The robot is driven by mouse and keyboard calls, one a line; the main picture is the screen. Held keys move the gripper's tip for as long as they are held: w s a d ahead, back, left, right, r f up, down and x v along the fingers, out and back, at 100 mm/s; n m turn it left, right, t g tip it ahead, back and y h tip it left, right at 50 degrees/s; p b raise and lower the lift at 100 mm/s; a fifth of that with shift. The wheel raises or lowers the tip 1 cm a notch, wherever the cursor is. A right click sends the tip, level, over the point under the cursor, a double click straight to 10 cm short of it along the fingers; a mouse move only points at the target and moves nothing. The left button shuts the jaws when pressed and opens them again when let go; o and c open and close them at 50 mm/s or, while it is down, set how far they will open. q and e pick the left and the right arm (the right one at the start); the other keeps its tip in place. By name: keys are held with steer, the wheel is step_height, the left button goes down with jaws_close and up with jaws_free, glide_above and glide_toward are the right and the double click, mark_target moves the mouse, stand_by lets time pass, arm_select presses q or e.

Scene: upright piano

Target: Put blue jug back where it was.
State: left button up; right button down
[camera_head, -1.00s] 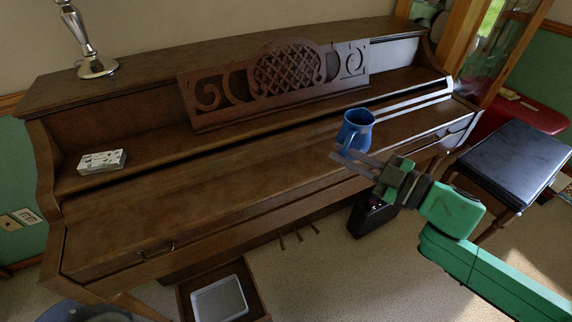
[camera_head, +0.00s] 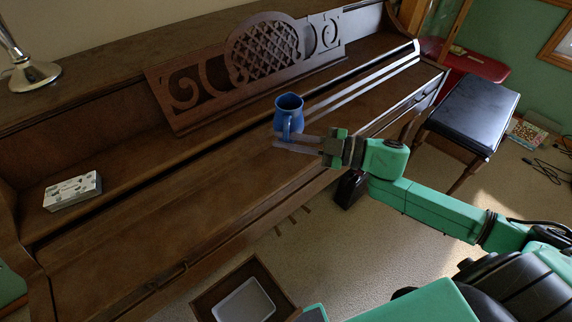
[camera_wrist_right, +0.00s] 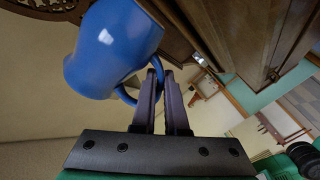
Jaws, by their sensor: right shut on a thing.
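The blue jug (camera_head: 289,108) is upright in the head view, in front of the music stand and over the piano's closed key lid. My right gripper (camera_head: 284,143) comes from the right and is shut on the jug's handle. In the right wrist view the jug (camera_wrist_right: 112,50) fills the upper left, with its handle between the fingers of the gripper (camera_wrist_right: 168,80). No gap under the jug can be judged clearly. My left gripper is not in view.
The piano (camera_head: 110,225) has a carved music stand (camera_head: 200,95), a white patterned box (camera_head: 72,190) on its left ledge and a metal lamp base (camera_head: 35,76) on top. A black bench (camera_head: 468,115) stands right. An open box with a pale tray (camera_head: 243,303) is below.

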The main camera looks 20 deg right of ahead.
step_height(320, 180, down, 8)
steer(key=shift+f+b, duration=0.1)
steer(key=shift+b, duration=0.45)
steer(key=c, duration=0.9)
jaws_free()
steer(key=shift+c, duration=0.2)
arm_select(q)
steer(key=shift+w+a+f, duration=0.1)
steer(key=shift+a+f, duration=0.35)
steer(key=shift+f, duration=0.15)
